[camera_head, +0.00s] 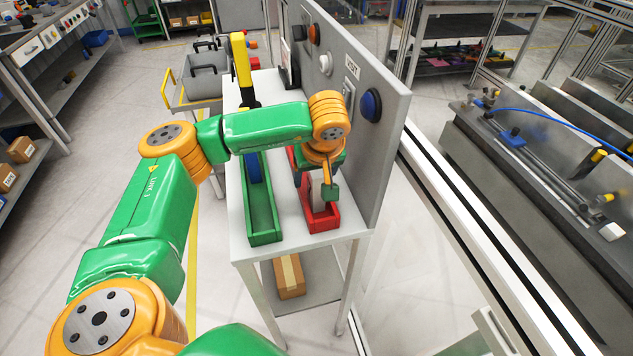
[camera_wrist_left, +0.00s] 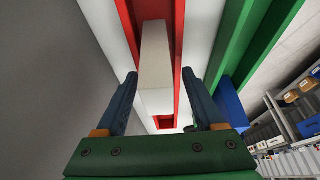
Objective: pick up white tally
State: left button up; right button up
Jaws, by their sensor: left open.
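The white tally (camera_head: 316,190) is a pale block standing in the narrow red tray (camera_head: 323,222) on the white table. It also shows in the left wrist view (camera_wrist_left: 155,55) between the tray's red walls. My left gripper (camera_wrist_left: 160,78) is open, with its two dark fingers apart on either side of the white block's line. In the head view my left gripper (camera_head: 327,190) is low over the red tray and partly hides the tally. I cannot tell whether the fingers touch it. My right gripper is not in view.
A green tray (camera_head: 263,220) with a blue block (camera_head: 253,168) lies left of the red one. A grey upright panel (camera_head: 375,60) with a blue button (camera_head: 370,105) stands close on the right. A cardboard box (camera_head: 289,277) sits on the lower shelf.

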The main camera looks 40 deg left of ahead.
pick_arm(q)
jog(key=shift+d, duration=0.1)
jog(key=shift+c, duration=0.2)
grip_shut()
jog(key=shift+r, duration=0.1)
